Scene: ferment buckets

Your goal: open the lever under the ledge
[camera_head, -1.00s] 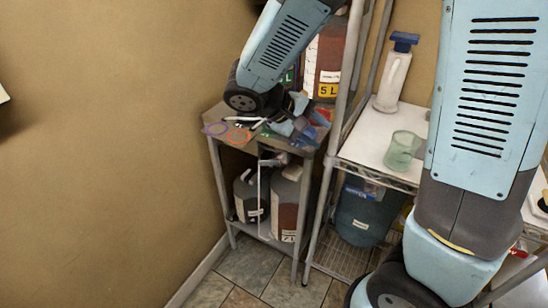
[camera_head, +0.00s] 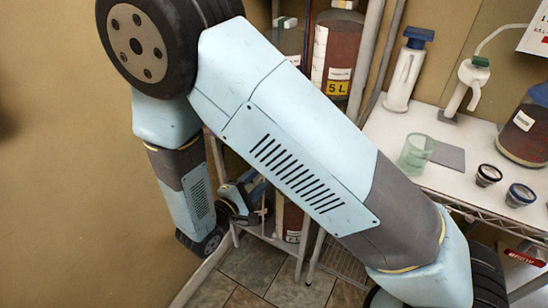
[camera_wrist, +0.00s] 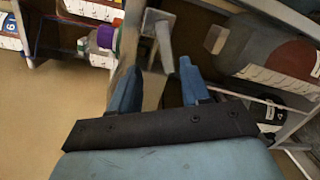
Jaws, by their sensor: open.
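A grey bar-like piece (camera_wrist: 164,45), which looks like the lever, shows in the wrist view just beyond and between my fingertips. I cannot tell whether it touches a finger. My gripper (camera_wrist: 158,72) has its two blue fingers spread apart, one on each side of that piece, with nothing clearly held. In the head view my gripper (camera_head: 240,196) is low in front of the small shelf stand, and my arm crosses the picture. The ledge and the lever are largely hidden behind my arm in the head view.
A dark bucket (camera_wrist: 247,45) is close to the right finger in the wrist view. Labelled containers stand at its upper left. Floor tiles are clear below.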

